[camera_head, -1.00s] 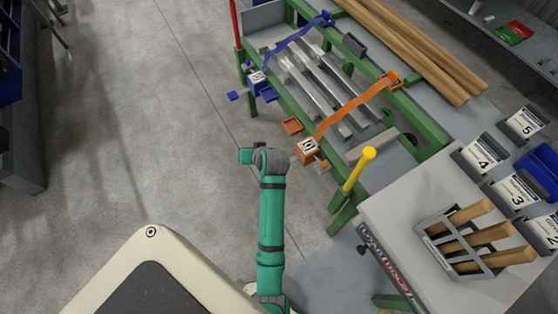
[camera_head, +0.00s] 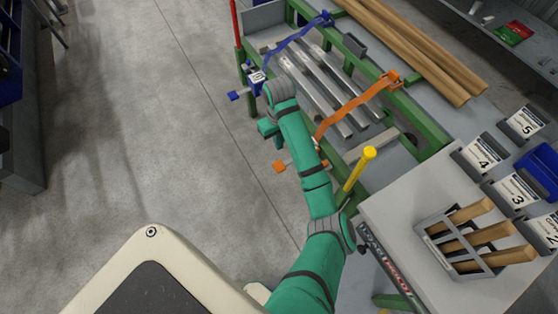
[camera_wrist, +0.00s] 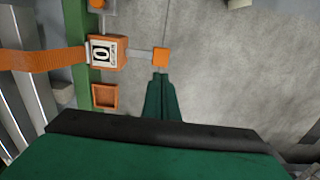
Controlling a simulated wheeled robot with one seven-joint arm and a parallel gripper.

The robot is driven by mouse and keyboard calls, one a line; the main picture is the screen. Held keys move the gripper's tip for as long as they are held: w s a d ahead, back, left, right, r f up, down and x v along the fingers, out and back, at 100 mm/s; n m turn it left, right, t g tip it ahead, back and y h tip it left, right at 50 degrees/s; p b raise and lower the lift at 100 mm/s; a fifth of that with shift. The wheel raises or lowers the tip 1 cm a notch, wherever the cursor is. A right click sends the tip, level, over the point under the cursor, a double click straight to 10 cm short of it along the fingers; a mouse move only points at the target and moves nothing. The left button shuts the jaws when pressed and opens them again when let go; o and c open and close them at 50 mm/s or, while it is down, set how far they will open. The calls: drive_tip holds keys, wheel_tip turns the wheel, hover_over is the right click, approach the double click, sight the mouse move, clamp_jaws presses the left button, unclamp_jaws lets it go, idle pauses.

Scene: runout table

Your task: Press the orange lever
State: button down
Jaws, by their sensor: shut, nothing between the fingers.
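The orange lever (camera_wrist: 161,57) is a square orange pad on a short grey bar, sticking out from an orange box with a "0" display (camera_wrist: 107,53). The lever also shows in the head view (camera_head: 279,167), left of my arm. My gripper (camera_wrist: 160,80) is shut and empty. In the wrist view its green fingertips lie just below the lever pad, with a narrow gap in the picture; the height between them cannot be told. In the head view my gripper (camera_head: 268,131) hangs beyond the lever, and my arm hides most of the orange box.
An orange strap (camera_head: 355,105) crosses metal bars on the green-framed table (camera_head: 433,132). A blue strap unit (camera_head: 256,80) is farther along. An open orange square (camera_wrist: 105,96) sits beside the box. A yellow-topped post (camera_head: 369,153) stands right of my arm.

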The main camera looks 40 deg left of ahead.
sight(279, 165)
wheel_tip(279, 165, down, 14)
drive_tip(key=shift+a+f, duration=0.1)
idle(0.7)
idle(0.3)
